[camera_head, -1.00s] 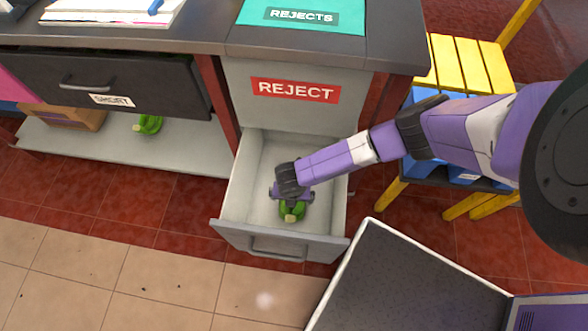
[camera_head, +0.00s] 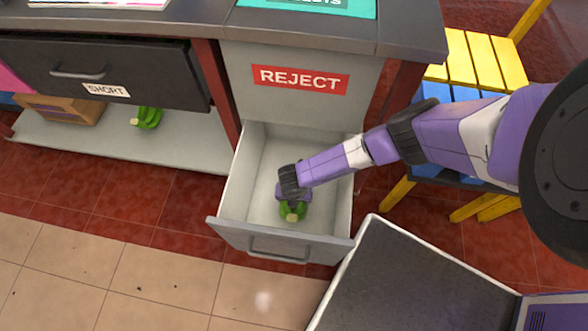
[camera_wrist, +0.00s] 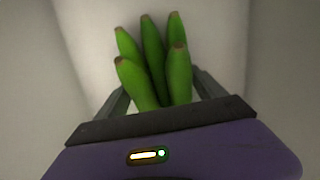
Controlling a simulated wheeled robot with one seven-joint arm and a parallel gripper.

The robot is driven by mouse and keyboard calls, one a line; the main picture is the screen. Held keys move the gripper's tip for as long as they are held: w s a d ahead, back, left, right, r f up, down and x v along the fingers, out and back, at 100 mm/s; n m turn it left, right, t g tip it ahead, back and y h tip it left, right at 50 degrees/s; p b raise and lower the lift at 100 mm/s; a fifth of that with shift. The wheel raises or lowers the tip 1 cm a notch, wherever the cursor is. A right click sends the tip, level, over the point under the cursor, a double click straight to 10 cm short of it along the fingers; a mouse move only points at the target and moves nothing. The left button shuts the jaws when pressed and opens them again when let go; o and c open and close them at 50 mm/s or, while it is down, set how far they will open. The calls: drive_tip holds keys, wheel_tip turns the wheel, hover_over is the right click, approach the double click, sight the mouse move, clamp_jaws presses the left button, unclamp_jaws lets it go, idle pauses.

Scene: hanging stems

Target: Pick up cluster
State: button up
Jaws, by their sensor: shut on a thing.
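A cluster of several green bananas (camera_head: 292,212) is inside the open pale grey drawer (camera_head: 333,222) under the REJECT label. In the wrist view the cluster (camera_wrist: 152,62) points its brown tips away from my gripper (camera_wrist: 160,95). My gripper (camera_head: 292,198) reaches down into the drawer. Its two grey fingers lie on either side of the cluster and are shut on it. The stem end is hidden by the gripper body. I cannot tell whether the cluster touches the drawer floor.
Another green cluster (camera_head: 147,117) lies on the low shelf (camera_head: 110,138) at left, beside a cardboard box (camera_head: 62,108). A yellow and blue chair (camera_head: 468,65) stands at right.

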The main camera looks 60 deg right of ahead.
drive_tip(key=c, duration=0.7)
drive_tip(key=shift+r, duration=0.1)
wheel_tip(320, 180, up, 10)
drive_tip(key=p, duration=0.4)
wheel_tip(320, 180, up, 28)
drive_tip(key=p, duration=2.5)
drive_tip(key=shift+f+p, duration=0.25)
drive_tip(key=shift+p, duration=0.15)
drive_tip(key=shift+w+a, duration=0.1)
